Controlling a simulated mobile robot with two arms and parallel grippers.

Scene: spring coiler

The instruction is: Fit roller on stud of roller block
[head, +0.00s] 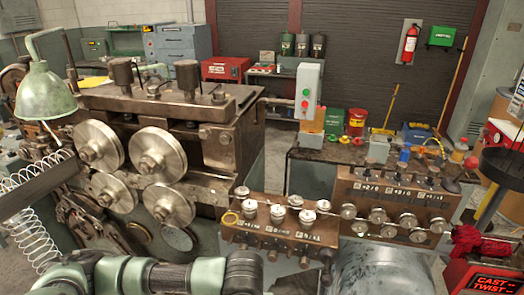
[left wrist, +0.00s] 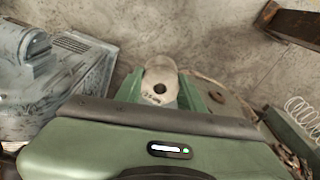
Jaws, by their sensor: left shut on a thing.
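My left gripper (left wrist: 160,92) is shut on a pale metal roller (left wrist: 160,73) in the left wrist view. The roller has a dark hole in its face and small markings below it. In the head view my left arm crosses the bottom edge; its fingers and the held roller cannot be made out. A brown roller block (head: 280,242) at lower centre bears several pale rollers on its top. A second brown block (head: 392,212) stands to its right with several rollers along its front. My right gripper is not in view.
The large coiler machine with steel feed wheels (head: 159,155) fills the left. A green lamp (head: 45,94) and a spring coil (head: 42,190) stand at far left. A dark bench (head: 330,151) lies behind the blocks. A red display box (head: 484,275) is at lower right.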

